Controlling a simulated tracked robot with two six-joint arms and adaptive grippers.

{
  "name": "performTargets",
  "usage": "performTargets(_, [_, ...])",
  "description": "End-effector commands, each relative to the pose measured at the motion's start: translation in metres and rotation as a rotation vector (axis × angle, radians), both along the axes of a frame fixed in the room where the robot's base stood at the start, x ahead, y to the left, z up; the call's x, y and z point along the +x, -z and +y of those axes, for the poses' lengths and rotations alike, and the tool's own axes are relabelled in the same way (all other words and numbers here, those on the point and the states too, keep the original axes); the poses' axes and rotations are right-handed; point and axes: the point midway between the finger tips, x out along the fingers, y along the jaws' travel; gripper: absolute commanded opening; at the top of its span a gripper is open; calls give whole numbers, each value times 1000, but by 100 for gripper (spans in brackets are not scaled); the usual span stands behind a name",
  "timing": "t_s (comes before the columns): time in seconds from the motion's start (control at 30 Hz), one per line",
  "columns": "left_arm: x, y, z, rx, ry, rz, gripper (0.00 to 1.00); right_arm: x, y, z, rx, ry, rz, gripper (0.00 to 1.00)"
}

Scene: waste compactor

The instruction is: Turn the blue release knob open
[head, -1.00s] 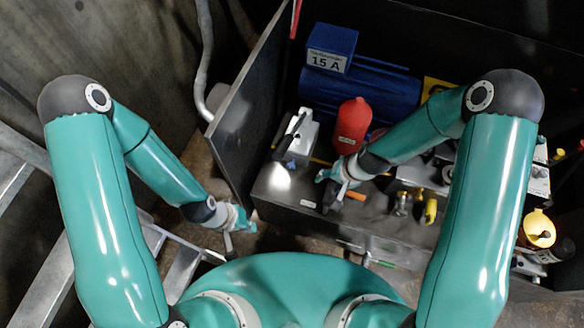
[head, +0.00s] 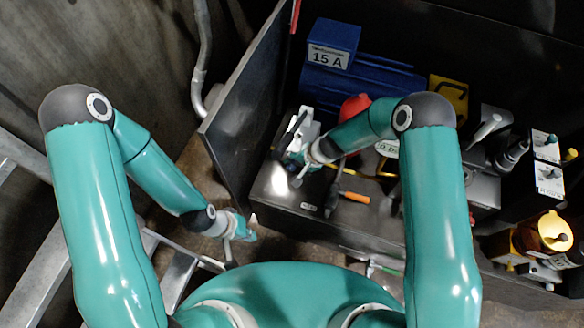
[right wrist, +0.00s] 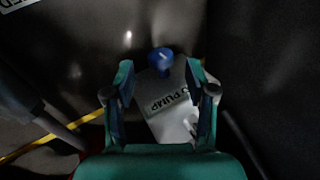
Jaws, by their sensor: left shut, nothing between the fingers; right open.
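The blue release knob (right wrist: 161,60) shows in the right wrist view, at the end of a white pump block (right wrist: 168,108) with a label. My right gripper (right wrist: 160,82) is open, its two fingers on either side of the knob and the block's end, apart from the knob as far as I can see. In the head view my right gripper (head: 294,160) is at the near end of the white pump (head: 305,125) and largely hides the knob there. My left gripper (head: 245,234) is shut and empty, low outside the dark cabinet.
A dark panel (head: 240,105) stands left of the pump. A red cylinder (head: 352,108) and my right forearm are close on its right. An orange-handled tool (head: 354,197) lies on the dark surface. A blue motor (head: 365,85) is behind.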

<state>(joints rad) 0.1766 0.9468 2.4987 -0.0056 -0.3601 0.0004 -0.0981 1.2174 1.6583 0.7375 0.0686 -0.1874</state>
Motion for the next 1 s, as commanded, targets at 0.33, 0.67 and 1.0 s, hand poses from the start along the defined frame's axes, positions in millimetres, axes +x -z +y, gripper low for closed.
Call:
performTargets(0.33, [0,-4,0,0,0,0,0,7,30,14,0,-1,0,56])
performTargets(0.67, [0,-3,0,0,0,0,0,8,31,14,0,-2,-1,49])
performTargets(1.0, [0,-3,0,0,0,0,0,7,32,14,-1,-2,0,0])
